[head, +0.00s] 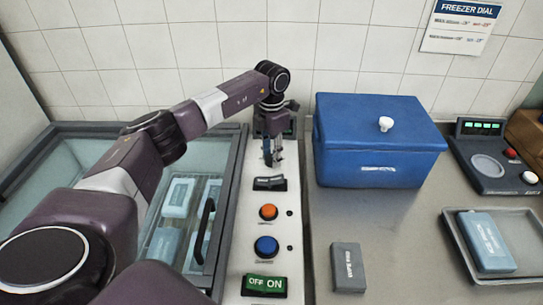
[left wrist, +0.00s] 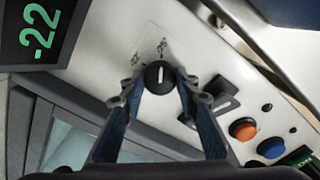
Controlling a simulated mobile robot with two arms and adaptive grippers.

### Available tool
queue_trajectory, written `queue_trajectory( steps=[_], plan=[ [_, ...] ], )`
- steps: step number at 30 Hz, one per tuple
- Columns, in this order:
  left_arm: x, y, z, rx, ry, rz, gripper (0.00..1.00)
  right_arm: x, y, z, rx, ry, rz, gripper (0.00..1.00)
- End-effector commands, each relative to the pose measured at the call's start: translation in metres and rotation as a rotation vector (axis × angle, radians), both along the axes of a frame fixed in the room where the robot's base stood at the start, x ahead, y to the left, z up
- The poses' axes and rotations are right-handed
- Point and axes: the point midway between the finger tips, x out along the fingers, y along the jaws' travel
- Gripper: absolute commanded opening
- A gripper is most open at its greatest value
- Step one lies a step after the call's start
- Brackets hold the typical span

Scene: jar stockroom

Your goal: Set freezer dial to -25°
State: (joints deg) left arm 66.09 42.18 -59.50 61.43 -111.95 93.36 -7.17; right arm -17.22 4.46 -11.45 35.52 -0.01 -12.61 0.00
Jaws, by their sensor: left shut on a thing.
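The black freezer dial (left wrist: 159,77) sits on the white control panel, with a white pointer line and small markings around it. My left gripper (left wrist: 160,85) is shut on the dial, one finger on each side. In the head view the left gripper (head: 272,152) reaches down onto the far end of the panel and hides the dial. A dark display (left wrist: 42,32) beside the dial reads -22 in green. The small markings are too blurred to read surely. My right gripper is in neither view.
The white panel (head: 236,232) also carries a rocker switch (head: 269,183), an orange button (head: 268,212), a blue button (head: 266,247) and a green OFF/ON switch (head: 264,285). A glass-lidded freezer (head: 226,185) lies left, a blue box (head: 378,150) right. A notice (head: 460,25) hangs on the wall.

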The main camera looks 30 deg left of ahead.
Motion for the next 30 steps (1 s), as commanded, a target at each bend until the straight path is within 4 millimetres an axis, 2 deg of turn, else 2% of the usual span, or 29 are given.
queue_trajectory(
  steps=[14, 15, 19, 27, 30],
  plan=[
    [0.0012, 0.0002, 0.0015, 0.000, -0.004, -0.016, 0.05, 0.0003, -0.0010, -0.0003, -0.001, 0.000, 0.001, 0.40],
    [0.0012, 0.0002, 0.0015, 0.000, -0.004, -0.015, 0.33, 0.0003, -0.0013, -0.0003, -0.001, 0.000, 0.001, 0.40],
    [0.0009, 0.0001, 0.0012, 0.000, -0.003, -0.015, 0.47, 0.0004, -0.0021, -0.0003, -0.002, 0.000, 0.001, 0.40],
    [0.0004, 0.0000, 0.0011, 0.001, -0.001, -0.014, 0.47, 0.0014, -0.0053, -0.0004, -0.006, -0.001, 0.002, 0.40],
    [0.0010, 0.0001, 0.0071, 0.001, -0.004, -0.014, 0.47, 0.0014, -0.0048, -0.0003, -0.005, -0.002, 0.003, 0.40]
  ],
)
